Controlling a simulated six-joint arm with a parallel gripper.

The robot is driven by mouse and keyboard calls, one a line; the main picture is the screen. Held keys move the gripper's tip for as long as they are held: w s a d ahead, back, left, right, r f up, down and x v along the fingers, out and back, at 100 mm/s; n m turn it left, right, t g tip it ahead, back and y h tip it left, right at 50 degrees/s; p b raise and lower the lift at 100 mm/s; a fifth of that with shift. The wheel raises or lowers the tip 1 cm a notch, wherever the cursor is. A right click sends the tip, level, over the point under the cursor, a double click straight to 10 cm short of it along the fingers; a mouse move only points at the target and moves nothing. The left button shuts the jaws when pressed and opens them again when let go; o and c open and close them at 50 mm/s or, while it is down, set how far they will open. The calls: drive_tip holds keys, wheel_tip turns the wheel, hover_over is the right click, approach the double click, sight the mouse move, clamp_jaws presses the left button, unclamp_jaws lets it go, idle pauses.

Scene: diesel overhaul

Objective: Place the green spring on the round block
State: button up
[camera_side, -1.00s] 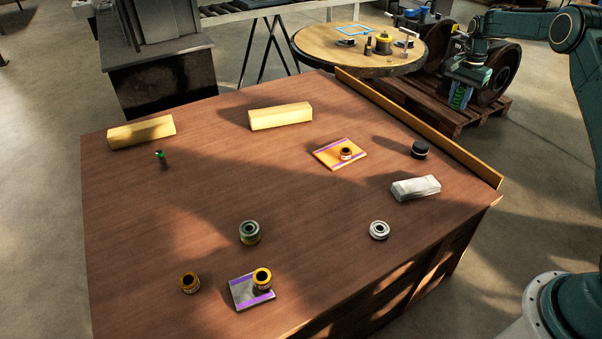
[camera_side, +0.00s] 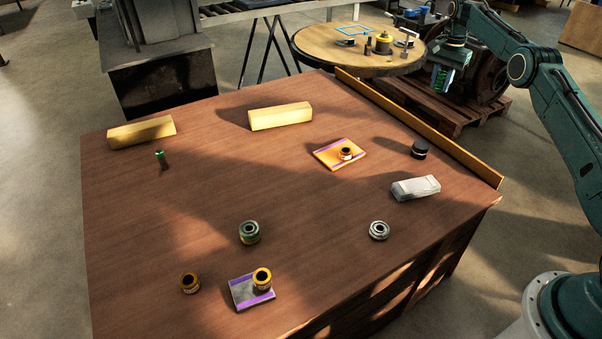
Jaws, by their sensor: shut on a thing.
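The green spring (camera_side: 439,78) is upright between the fingers of my gripper (camera_side: 443,77), which is shut on it. My gripper points down and holds the spring in the air beyond the table's far right edge in the picture, in front of the dark machinery. A dark round block (camera_side: 419,150) stands on the table near the right edge, below my gripper in the picture and apart from the spring. I cannot tell for certain that it is the task's round block, because several other round pieces stand on the table. A small green upright piece (camera_side: 160,157) stands at the left.
The wooden table (camera_side: 320,225) has a raised yellow rail (camera_side: 420,127) along its right edge. A white block (camera_side: 415,188), an orange plate (camera_side: 330,155) with a ring, two yellow blocks, and several rings and bearings stand on it. The table's middle is clear.

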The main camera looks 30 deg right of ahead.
sight(422, 144)
wheel_tip(422, 144, down, 20)
idle(1.3)
drive_tip(key=shift+f, duration=0.15)
drive_tip(key=o, duration=1)
wheel_tip(422, 144, up, 12)
drive_tip(key=shift+r, duration=0.15)
idle(0.7)
